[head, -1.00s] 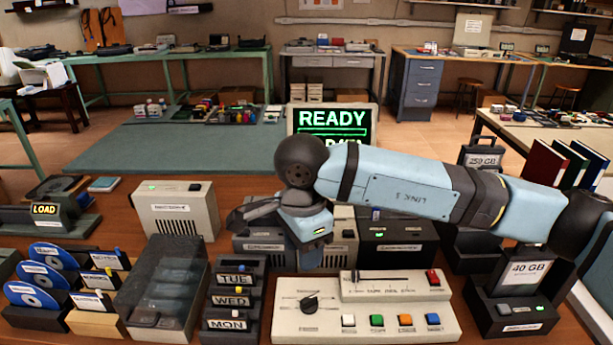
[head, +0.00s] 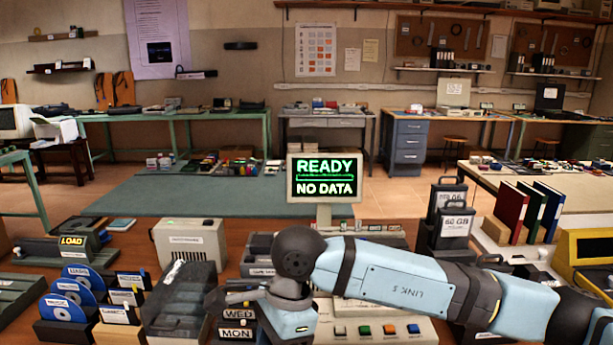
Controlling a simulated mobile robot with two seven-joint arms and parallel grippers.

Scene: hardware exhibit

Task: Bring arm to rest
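My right arm comes in from the right in the head view, low over the front of the desk. Its wrist and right gripper (head: 245,295) hang over the left part of the button console (head: 345,309) and the WED and MON holder (head: 236,334). The dark gripper part points left. I cannot make out the gap between its fingers, and no held thing is visible. The arm hides much of the console and the things behind it. My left gripper is not in view.
The monitor (head: 324,180) reads READY, NO DATA. Blue discs (head: 75,290) in holders and a clear-lidded box (head: 182,290) stand left of the gripper. A beige box (head: 190,245) stands behind. Dark cartridges (head: 450,228) and binders (head: 528,212) stand at the right.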

